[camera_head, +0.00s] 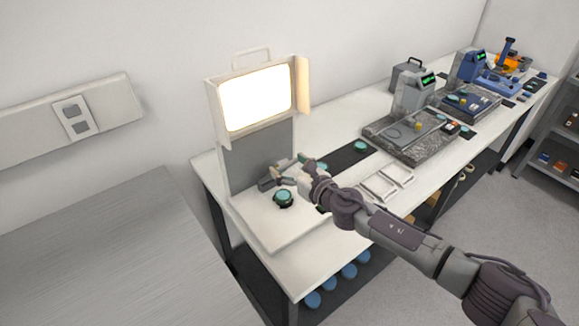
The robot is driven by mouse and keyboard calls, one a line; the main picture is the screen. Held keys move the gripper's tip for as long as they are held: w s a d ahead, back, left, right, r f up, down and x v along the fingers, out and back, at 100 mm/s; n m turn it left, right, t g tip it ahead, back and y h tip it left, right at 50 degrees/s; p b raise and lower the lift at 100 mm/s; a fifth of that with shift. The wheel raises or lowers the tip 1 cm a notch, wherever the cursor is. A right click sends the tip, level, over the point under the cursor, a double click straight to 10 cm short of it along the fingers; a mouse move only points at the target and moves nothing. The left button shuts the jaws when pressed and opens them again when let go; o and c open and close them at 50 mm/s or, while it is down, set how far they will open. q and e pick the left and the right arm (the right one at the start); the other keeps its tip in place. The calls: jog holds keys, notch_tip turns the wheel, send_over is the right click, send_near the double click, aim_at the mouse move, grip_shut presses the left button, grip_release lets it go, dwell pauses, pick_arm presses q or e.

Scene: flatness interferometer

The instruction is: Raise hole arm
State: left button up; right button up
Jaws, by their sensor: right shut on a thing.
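The interferometer (262,150) stands at the near left end of the white bench, with a bright lit screen (258,99) above a grey back panel. My right gripper (285,172) is low in front of that panel, at a small grey part (267,183) that I take to be the hole arm. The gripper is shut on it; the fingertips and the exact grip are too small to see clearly. A round teal-topped piece (283,197) sits on the white base just in front of the gripper. My left gripper is out of view.
White trays (386,184) and a dark mat (345,158) with a teal disc (360,146) lie right of the interferometer. Granite plates with gauges (412,130) stand farther along. A bare grey worktop (90,245) is at left. Blue round items (348,270) sit on the under-shelf.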

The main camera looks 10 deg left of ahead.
jog(key=shift+w+r, duration=0.15)
jog(key=shift+r, duration=0.25)
jog(key=o, duration=1.5)
jog(key=shift+s+d+f, duration=0.1)
jog(key=shift+s, duration=0.1)
jog(key=shift+f, duration=0.1)
jog(key=shift+s+d, duration=0.1)
jog(key=shift+s+d, duration=0.25)
jog(key=v, duration=1.1)
